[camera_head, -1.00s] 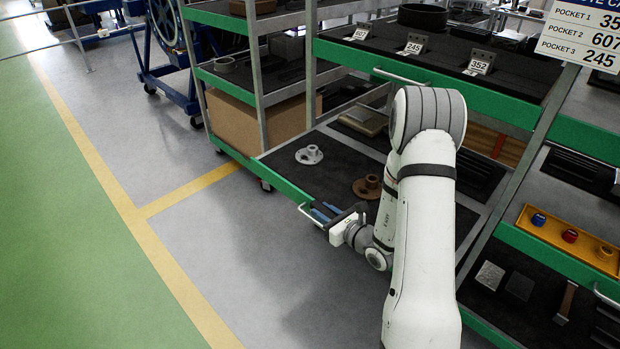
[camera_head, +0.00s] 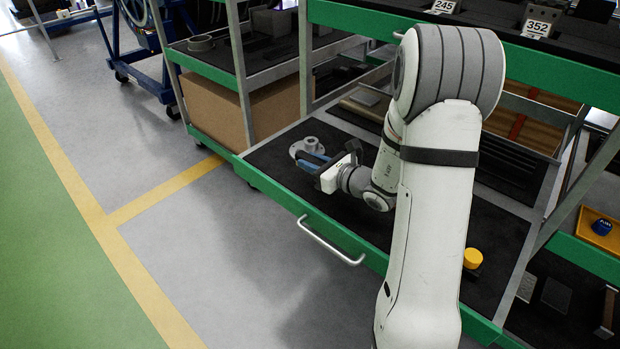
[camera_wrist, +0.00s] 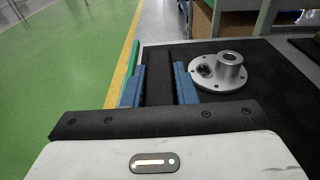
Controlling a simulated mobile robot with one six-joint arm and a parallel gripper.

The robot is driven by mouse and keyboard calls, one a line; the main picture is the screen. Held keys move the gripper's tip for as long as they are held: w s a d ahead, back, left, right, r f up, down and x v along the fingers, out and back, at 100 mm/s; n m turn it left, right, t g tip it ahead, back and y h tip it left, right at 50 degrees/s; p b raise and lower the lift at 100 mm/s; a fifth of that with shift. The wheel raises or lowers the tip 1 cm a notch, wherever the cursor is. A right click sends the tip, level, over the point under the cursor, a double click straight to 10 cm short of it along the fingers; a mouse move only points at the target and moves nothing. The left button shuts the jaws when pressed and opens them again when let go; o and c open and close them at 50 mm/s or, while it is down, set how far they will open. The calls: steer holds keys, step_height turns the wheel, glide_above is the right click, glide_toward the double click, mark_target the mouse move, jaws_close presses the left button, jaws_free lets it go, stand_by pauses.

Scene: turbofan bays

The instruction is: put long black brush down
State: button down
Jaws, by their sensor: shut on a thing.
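My gripper (camera_head: 314,160) hangs over the dark mat of the pulled-out green-edged drawer (camera_head: 270,160), close to its front left part. In the wrist view its two blue fingers (camera_wrist: 160,88) are shut on a dark, long bar, the long black brush (camera_wrist: 159,70). The brush blends into the black mat, so its ends and whether it touches the mat cannot be told. A grey round flange (camera_wrist: 222,72) lies on the mat just right of the fingers; in the head view this flange (camera_head: 310,147) is partly behind my gripper.
The drawer's metal handle (camera_head: 330,240) juts out at the front. A yellow round piece (camera_head: 473,258) sits right of my arm. A cardboard box (camera_head: 228,105) is on the rack at left. A yellow tray (camera_head: 600,228) stands at right. The mat's front middle looks clear.

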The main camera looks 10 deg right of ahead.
mark_target(311, 187)
step_height(311, 187, down, 4)
steer(key=shift+a+f+b, duration=0.1)
steer(key=shift+f+b, duration=0.15)
steer(key=shift+b, duration=0.25)
steer(key=shift+r, duration=0.1)
steer(key=shift+f+b, duration=0.45)
steer(key=shift+f, duration=0.05)
steer(key=shift+s+f, duration=0.1)
